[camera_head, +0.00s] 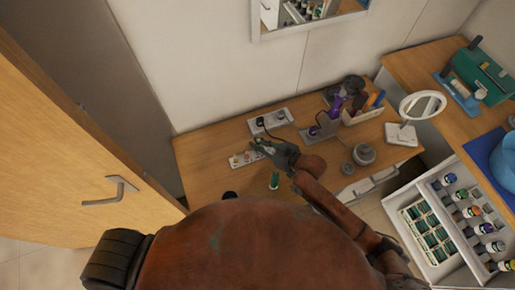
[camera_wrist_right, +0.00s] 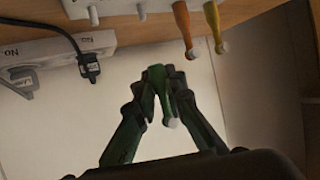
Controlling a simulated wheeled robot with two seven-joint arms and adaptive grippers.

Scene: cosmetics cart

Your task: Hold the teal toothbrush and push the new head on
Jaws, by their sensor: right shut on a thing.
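My right gripper (camera_head: 268,146) reaches over the white rack of brush heads (camera_head: 243,159) on the desk. In the right wrist view its fingers (camera_wrist_right: 158,82) are shut on a green brush head (camera_wrist_right: 163,100) with a pale bristle tip. The teal toothbrush (camera_head: 274,180) is a small teal upright shape on the desk, nearer to me than the gripper and apart from it. An orange head (camera_wrist_right: 183,25) and a yellow head (camera_wrist_right: 214,25) are at the rack in the wrist view. My left gripper is not in view.
A power strip (camera_head: 270,122) with black plugs lies behind the rack. An open drawer of bottles (camera_head: 430,205) is at right. The desk's left part is bare.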

